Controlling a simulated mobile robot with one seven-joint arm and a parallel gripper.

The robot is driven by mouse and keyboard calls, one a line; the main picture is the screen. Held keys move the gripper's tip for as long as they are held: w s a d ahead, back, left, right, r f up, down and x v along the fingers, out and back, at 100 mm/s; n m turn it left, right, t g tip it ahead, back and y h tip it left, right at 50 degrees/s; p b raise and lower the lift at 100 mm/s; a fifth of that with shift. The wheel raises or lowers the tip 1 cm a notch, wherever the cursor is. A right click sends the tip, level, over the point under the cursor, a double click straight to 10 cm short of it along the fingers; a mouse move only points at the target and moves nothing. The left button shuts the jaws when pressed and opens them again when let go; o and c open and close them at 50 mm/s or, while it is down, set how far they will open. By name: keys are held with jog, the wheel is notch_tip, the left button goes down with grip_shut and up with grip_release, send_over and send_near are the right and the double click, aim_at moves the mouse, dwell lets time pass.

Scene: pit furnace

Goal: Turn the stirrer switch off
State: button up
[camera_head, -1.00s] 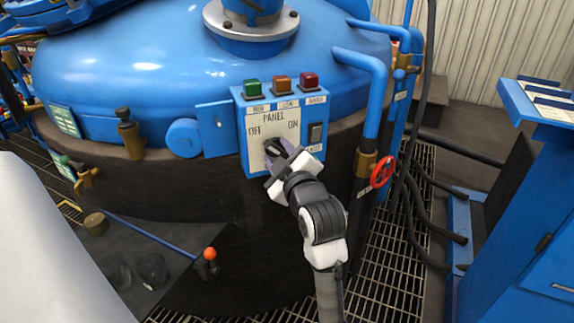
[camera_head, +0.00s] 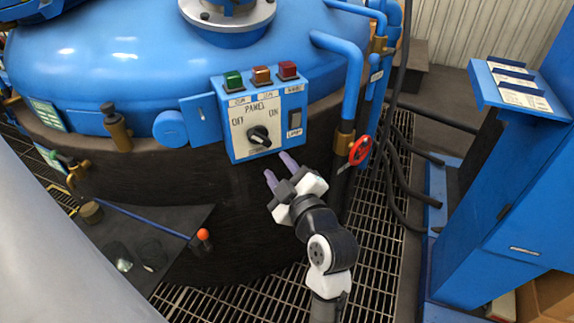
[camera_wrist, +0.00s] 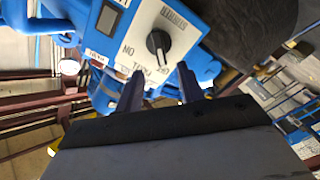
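The stirrer switch is a black rotary knob (camera_head: 259,135) on the white face of a blue control panel (camera_head: 236,148). OFF is printed to its upper left and ON to its upper right. In the wrist view the knob (camera_wrist: 158,44) shows whole, its grip bar roughly upright in the picture; I cannot tell for sure which label it points to. My gripper (camera_head: 280,170) is just below the panel's lower right, apart from the knob. Its two purple fingers are spread with nothing between them. The wrist view also shows the fingers apart (camera_wrist: 160,87).
Green (camera_head: 233,81), orange and red (camera_head: 287,70) buttons top the panel, and a dark rocker (camera_head: 295,118) sits at its right. A blue pipe and a red valve wheel (camera_head: 360,150) stand close right. An orange-tipped lever (camera_head: 203,235) is lower left. Grating lies below.

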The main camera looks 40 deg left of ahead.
jog(key=shift+p+v, duration=1.75)
jog(key=shift+p, duration=0.15)
jog(key=shift+s, duration=0.1)
jog(key=shift+r, duration=0.15)
